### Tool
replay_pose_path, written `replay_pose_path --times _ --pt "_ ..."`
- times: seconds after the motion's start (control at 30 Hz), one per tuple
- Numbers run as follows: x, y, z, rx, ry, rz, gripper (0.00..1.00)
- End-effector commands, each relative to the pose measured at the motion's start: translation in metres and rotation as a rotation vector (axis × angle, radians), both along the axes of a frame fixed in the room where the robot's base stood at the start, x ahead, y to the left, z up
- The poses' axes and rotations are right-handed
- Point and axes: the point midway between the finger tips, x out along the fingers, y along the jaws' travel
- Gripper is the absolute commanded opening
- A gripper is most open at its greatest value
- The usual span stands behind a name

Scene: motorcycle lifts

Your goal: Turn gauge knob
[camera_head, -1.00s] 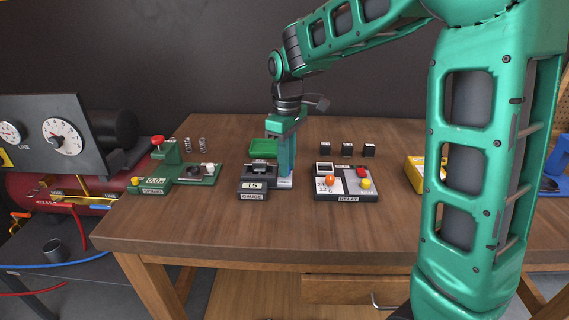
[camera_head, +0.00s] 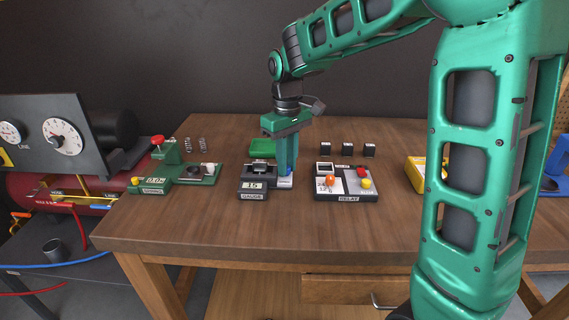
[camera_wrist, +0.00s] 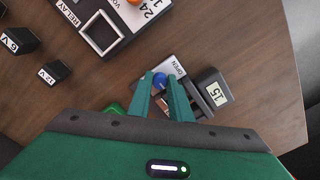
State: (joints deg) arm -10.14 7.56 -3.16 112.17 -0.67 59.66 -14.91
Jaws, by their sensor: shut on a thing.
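The gauge (camera_head: 254,189) is a dark block labelled GAUGE with a display reading 15, standing on the wooden table; it also shows in the wrist view (camera_wrist: 213,92). Its blue knob (camera_wrist: 160,81) sits on a light plate marked OPEN beside the display block. My gripper (camera_head: 286,172) points straight down at the gauge's right side. In the wrist view its two green fingers (camera_wrist: 163,84) stand on either side of the blue knob and are shut on it. In the head view the fingers mostly hide the knob.
A green spring device (camera_head: 180,172) stands to the left. A green tray (camera_head: 263,148) and several small black blocks (camera_head: 347,149) lie behind. The front table strip is clear.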

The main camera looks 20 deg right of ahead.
Motion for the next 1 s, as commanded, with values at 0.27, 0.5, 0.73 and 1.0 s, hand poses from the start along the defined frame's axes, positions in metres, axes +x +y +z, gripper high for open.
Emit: replay_pose_path --times 0.27,0.5,0.73,1.0 --pt "0.0021 -0.0001 0.0017 0.001 -0.007 0.0 0.37" --pt "0.0002 0.0021 0.0006 0.002 -0.002 0.006 0.37" --pt "-0.0006 0.0033 0.0 0.002 0.001 0.01 0.37" --pt "-0.0011 0.0041 -0.0005 0.003 0.002 0.057 0.37"
